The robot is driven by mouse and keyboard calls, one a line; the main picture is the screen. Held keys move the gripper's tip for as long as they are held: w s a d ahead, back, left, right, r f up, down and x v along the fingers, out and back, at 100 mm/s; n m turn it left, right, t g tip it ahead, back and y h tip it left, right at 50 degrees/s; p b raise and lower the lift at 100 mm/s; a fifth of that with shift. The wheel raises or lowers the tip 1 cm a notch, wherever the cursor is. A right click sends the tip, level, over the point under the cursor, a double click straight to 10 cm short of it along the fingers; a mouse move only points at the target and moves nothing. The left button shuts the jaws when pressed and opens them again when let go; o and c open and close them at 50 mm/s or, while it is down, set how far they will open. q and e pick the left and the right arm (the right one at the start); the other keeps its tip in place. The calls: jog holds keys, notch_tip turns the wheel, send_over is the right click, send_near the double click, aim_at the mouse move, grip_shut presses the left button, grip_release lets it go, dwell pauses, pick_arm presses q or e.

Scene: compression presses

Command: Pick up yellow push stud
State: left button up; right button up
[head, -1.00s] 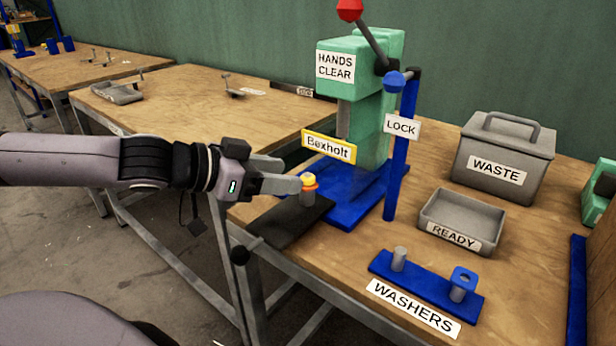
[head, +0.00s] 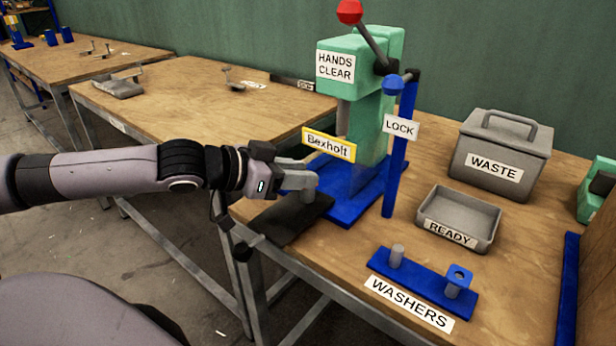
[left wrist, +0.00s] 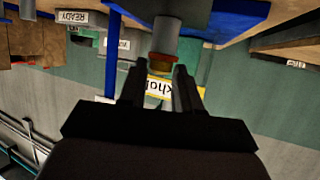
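The yellow push stud, with its orange collar, sits on the grey post of a dark plate (head: 285,222) before the press. In the head view now my left gripper (head: 312,178) hides the stud. In the upside-down left wrist view the stud (left wrist: 159,66) shows at the end of the grey post (left wrist: 166,36), between the tips of my left gripper (left wrist: 160,67). The fingers stand apart, with a small gap seeming to show beside the stud; whether either finger touches it I cannot tell. My right gripper is not in view.
The green press (head: 372,125) with its blue base (head: 355,200) stands just behind. A blue LOCK post (head: 400,160) is to its right. Farther right are the grey READY tray (head: 487,215), the WASTE box (head: 500,150) and the blue washer holder (head: 425,285).

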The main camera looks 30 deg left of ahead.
pick_arm(q)
grip_shut()
